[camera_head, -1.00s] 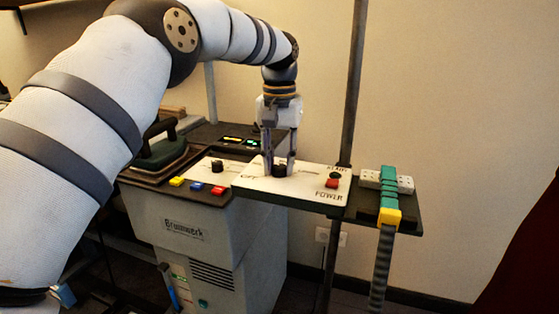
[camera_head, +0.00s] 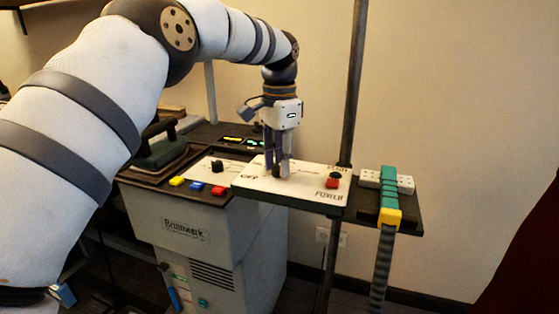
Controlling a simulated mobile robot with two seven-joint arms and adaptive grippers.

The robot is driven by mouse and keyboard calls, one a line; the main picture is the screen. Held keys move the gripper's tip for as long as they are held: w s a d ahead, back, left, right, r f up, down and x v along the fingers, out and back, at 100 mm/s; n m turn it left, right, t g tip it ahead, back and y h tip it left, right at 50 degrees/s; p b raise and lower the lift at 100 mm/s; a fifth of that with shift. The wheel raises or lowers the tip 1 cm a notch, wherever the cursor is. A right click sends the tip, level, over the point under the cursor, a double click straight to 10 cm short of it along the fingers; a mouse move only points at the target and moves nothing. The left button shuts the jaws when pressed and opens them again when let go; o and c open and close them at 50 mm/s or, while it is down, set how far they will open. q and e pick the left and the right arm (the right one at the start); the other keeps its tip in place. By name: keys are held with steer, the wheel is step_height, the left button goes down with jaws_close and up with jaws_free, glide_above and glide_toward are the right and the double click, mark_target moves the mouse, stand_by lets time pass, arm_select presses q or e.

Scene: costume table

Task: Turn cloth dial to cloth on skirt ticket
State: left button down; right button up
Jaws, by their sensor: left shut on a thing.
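My left gripper (camera_head: 277,170) points straight down at the white power panel (camera_head: 310,185). It is shut on a dark dial there, which its fingers now mostly hide. A second black dial (camera_head: 217,166) stands free on the white panel to the left. No skirt ticket can be made out. My right gripper is not in view.
Yellow (camera_head: 177,181), blue (camera_head: 196,186) and red (camera_head: 218,190) buttons line the front edge. A red switch (camera_head: 332,183) sits by "POWER".

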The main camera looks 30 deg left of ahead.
arm_select(q)
steer(key=shift+f+m, duration=0.2)
steer(key=shift+m, duration=0.3)
steer(key=c, duration=1.3)
jaws_free()
steer(key=shift+r, duration=0.1)
steer(key=shift+r, duration=0.1)
step_height(320, 180, up, 7)
steer(key=shift+r, duration=0.1)
